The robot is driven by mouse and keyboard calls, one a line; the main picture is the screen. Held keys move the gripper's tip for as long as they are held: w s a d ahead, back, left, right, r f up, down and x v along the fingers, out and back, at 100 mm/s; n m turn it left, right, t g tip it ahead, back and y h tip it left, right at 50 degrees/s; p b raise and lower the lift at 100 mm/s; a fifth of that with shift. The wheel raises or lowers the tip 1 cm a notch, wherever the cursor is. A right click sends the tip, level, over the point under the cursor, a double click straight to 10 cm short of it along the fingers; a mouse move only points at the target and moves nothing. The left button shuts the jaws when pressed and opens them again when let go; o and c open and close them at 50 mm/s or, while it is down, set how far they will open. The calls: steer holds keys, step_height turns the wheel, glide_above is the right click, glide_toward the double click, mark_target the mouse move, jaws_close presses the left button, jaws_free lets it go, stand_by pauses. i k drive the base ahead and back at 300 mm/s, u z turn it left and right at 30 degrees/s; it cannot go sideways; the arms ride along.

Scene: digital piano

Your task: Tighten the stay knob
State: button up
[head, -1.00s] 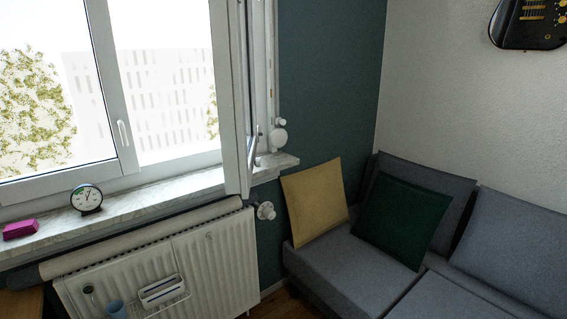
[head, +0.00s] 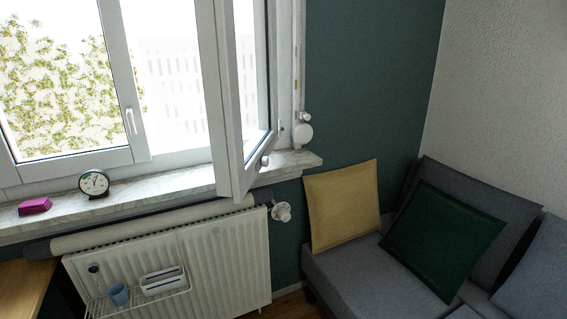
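I cannot tell for certain which part is the stay knob. The open window sash (head: 228,110) stands swung into the room at the middle. A white round fitting (head: 302,135) sits on the window frame to the right of the sash. A white radiator valve knob (head: 281,211) is lower, at the radiator's right end. My gripper is not in view.
The marble sill (head: 150,190) holds a round clock (head: 94,183) and a magenta box (head: 34,206). Below is a white radiator (head: 225,255) with a wire rack holding a blue cup (head: 118,293). A grey sofa (head: 370,270) with a yellow cushion (head: 342,204) and green cushion (head: 440,240) fills the right.

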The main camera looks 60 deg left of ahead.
mark_target(265, 161)
steer(key=u, duration=1.8)
steer(key=i, duration=1)
steer(key=z, duration=0.05)
